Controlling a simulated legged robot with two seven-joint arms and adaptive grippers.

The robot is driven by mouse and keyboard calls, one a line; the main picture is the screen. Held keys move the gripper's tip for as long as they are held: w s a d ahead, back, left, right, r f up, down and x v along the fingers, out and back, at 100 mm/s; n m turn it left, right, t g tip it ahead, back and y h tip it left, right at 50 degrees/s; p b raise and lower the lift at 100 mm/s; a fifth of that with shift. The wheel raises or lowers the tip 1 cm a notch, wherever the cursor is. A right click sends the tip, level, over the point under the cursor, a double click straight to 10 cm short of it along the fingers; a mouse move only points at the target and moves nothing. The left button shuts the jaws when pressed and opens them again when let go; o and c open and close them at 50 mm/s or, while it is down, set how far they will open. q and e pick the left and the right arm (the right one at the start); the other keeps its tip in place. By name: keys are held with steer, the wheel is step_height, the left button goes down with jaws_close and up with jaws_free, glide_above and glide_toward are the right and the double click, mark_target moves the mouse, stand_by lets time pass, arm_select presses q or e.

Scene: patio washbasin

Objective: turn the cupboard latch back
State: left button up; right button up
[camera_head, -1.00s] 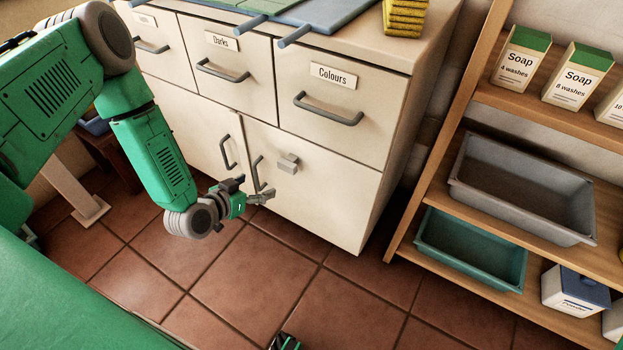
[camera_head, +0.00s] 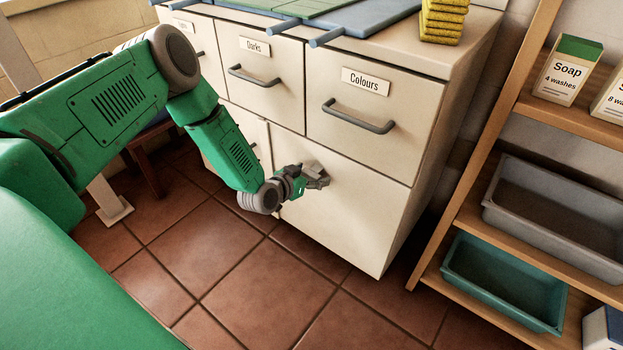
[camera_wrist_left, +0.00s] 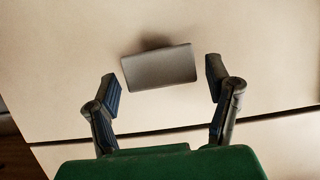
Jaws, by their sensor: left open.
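The cupboard latch (camera_wrist_left: 158,67) is a flat grey rectangular block on the cream cupboard front. In the left wrist view it lies between the fingertips of my left gripper (camera_wrist_left: 162,82) and slightly beyond them, a little tilted, with a gap on each side. In the head view my left gripper (camera_head: 309,182) is at the latch on the lower door (camera_head: 365,205), below the Colours drawer; its fingers partly hide the latch there. My left gripper is open and holds nothing. The dark door seam (camera_wrist_left: 170,132) runs below the latch in the wrist view. My right gripper is out of view.
The Colours drawer handle (camera_head: 358,117) sticks out above the gripper. A wooden shelf rack at the right holds a grey tub (camera_head: 540,238), a teal tub (camera_head: 490,298) and soap boxes (camera_head: 568,70). The tiled floor (camera_head: 250,295) before the cupboard is clear.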

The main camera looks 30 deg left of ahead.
arm_select(q)
steer(key=shift+w+d, duration=0.15)
steer(key=shift+w, duration=0.05)
steer(key=shift+a+f, duration=0.1)
steer(key=shift+a, duration=0.1)
steer(key=shift+a+f, duration=0.1)
steer(key=shift+a, duration=0.1)
steer(key=c, duration=1.2)
steer(key=shift+o, duration=0.2)
steer(key=shift+d, duration=0.1)
